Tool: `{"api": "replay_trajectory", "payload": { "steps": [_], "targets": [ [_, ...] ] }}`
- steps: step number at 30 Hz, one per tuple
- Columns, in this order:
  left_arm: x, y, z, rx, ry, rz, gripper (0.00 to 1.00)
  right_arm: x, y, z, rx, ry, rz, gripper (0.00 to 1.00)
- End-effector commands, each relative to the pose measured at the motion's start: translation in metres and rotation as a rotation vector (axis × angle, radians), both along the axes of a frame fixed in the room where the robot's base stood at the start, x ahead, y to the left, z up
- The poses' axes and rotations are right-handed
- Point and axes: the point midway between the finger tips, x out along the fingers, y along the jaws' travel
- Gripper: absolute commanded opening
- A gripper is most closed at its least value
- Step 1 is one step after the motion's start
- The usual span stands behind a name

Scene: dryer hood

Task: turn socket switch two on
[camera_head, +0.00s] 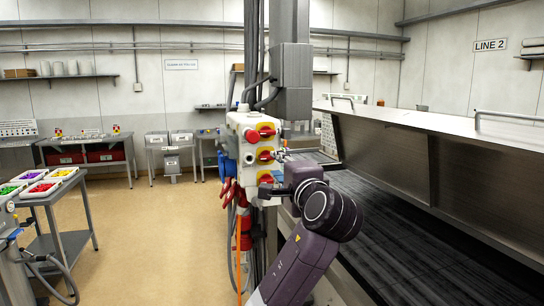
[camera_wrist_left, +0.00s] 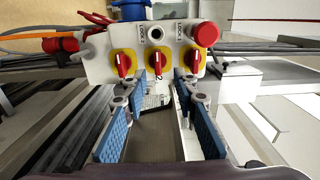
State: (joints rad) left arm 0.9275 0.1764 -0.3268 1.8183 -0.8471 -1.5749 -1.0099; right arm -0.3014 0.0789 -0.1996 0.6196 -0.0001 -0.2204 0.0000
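The white switch box (camera_head: 250,150) carries three red rotary handles on yellow plates, stacked in the head view and side by side in the left wrist view. The middle switch (camera_wrist_left: 157,61), with a partly hidden "2" by it, lies between my fingertips' directions. Its handle looks lengthwise to my fingers in the wrist view. The outer switches (camera_wrist_left: 123,63) and (camera_wrist_left: 193,60) flank it. My left gripper (camera_wrist_left: 163,88) is open and empty, its blue-padded fingers spread before the box; contact cannot be told. It also shows in the head view (camera_head: 284,156), partly covering the box. My right gripper is not in view.
A red push button (camera_wrist_left: 205,34) sits on the box near the right switch. Red and blue plugs with cables (camera_head: 228,180) hang by the box. A steel hood (camera_head: 430,150) stands right over a dark conveyor. Open floor (camera_head: 150,230) lies left.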

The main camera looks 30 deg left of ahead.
Motion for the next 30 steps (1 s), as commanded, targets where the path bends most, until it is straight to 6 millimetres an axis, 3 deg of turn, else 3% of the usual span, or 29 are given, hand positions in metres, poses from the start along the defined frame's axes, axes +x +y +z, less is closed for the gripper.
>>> {"api": "replay_trajectory", "payload": {
  "steps": [13, 25, 30],
  "targets": [
    [0.042, 0.05, 0.002, 0.0, 0.004, 0.002, 0.27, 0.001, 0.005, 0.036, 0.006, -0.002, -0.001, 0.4],
    [0.049, 0.057, -0.002, -0.002, 0.001, -0.001, 0.27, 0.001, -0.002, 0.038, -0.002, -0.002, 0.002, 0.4],
    [0.049, 0.057, -0.002, -0.002, 0.001, -0.001, 0.09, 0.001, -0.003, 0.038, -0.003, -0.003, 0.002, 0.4]
  ]
}}
